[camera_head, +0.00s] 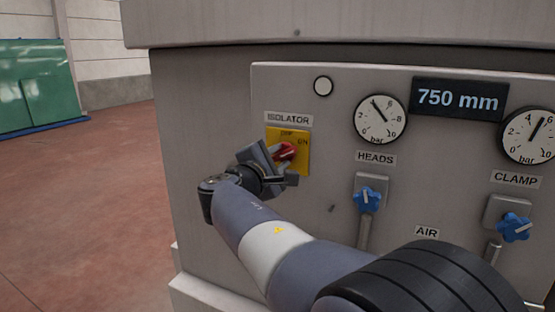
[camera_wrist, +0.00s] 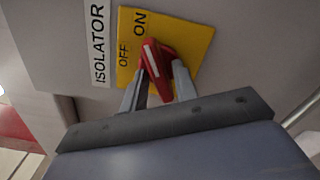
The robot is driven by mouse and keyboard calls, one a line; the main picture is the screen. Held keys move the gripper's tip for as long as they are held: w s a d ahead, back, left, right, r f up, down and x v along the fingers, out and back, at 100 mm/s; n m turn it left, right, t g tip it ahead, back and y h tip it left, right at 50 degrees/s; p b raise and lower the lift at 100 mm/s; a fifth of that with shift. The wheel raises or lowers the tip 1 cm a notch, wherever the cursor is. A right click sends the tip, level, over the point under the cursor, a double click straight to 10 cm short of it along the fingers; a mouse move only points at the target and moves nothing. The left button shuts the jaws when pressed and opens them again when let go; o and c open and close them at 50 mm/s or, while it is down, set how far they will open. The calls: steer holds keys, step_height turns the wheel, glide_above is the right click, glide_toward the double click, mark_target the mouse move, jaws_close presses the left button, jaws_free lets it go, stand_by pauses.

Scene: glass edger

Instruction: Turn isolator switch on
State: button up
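The isolator switch is a red knob (camera_head: 285,151) with a white line, on a yellow plate (camera_head: 302,164) marked OFF and ON. It also shows in the wrist view, where the knob (camera_wrist: 157,62) has its white-marked end toward the ON side of the plate (camera_wrist: 195,40). My gripper (camera_head: 277,155) is at the switch, coming from the lower left. In the wrist view the fingertips of my gripper (camera_wrist: 159,72) lie on either side of the red knob and appear to touch it. Part of the knob is hidden by a finger in the head view.
An ISOLATOR label (camera_head: 288,119) is above the plate, with a round white lamp (camera_head: 323,86) up and right. To the right are a HEADS gauge (camera_head: 380,119), a blue HEADS knob (camera_head: 368,199) and a blue CLAMP knob (camera_head: 515,227). Open floor (camera_head: 80,200) lies left.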

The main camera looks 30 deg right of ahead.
steer(key=shift+o, duration=0.7)
steer(key=b+v, duration=0.2)
steer(key=v, duration=0.8)
steer(key=shift+s+a, duration=0.3)
steer(key=p+x, duration=0.2)
steer(key=x, duration=0.9)
steer(key=shift+a+p, duration=0.1)
steer(key=shift+p, duration=0.2)
steer(key=shift+f+b, duration=0.1)
steer(key=shift+b, duration=0.2)
